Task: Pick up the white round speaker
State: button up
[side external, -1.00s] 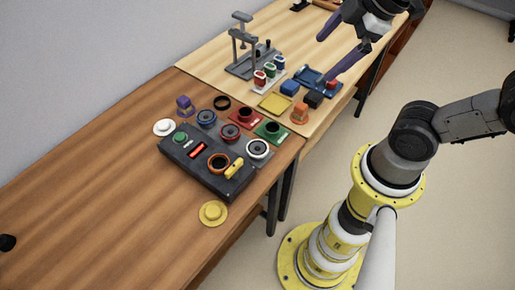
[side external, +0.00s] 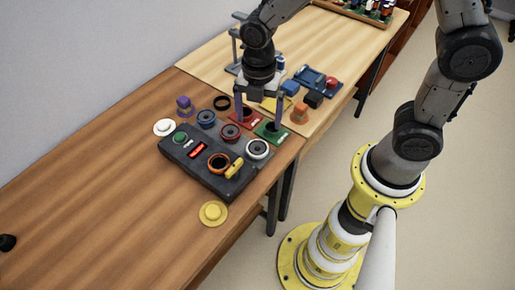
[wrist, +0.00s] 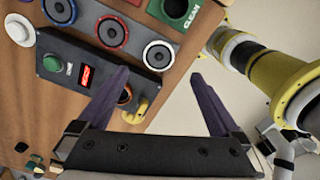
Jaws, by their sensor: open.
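The white round speaker (side external: 258,149) has a white rim and a dark centre. The gripper also shows in the wrist view (wrist: 160,76), apart from the speaker.
A red-rimmed speaker (side external: 230,132) and a blue-rimmed speaker (side external: 205,118) lie in a row with it. The black box (side external: 185,160) carries buttons and a yellow handle (side external: 234,168). A green tray (side external: 271,134) is close behind.

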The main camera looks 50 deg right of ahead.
send_over(258, 147)
jog(key=f, duration=0.4)
jog(key=shift+d+f, duration=0.25)
jog(key=shift+f, duration=0.1)
jog(key=shift+a+f, duration=0.2)
jog(key=shift+f, duration=1.15)
jog(key=shift+a+f, duration=0.15)
jog(key=shift+f, duration=1.15)
jog(key=c, duration=1.2)
